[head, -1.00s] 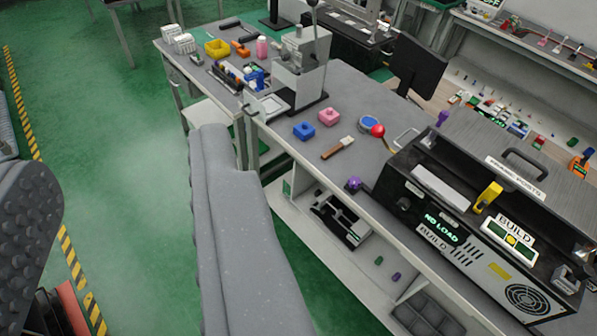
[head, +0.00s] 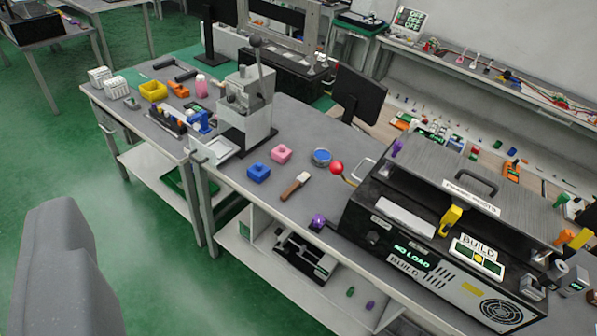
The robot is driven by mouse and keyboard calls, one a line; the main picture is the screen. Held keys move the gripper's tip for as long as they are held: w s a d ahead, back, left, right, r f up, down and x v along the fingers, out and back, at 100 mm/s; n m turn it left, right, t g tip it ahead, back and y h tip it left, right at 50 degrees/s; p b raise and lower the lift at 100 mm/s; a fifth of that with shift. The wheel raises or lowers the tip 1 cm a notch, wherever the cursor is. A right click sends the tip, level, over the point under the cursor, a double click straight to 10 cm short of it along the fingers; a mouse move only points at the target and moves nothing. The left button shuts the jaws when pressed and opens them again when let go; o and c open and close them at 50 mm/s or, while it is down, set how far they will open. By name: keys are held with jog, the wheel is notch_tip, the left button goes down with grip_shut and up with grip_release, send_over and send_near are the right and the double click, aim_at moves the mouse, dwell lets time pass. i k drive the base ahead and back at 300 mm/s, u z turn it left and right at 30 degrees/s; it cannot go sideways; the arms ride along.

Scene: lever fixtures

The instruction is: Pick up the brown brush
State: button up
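The brown brush (head: 296,186) lies on the grey workbench (head: 240,200), near its front edge. It has a brown handle and a pale end pointing away to the upper right. A grey rounded part of my arm fills the lower left of the view, away from the bench. My gripper's fingers do not show.
A black machine (head: 400,235) reading "NO LOAD" stands right of the brush, with a red-knobbed lever (head: 336,168). A grey lever press (head: 245,110) stands to the left. Green floor (head: 170,270) is open in front.

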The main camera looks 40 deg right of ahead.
aim_at(301, 179)
jog(key=z, duration=0.45)
jog(key=i, duration=1.4)
jog(key=z, duration=0.65)
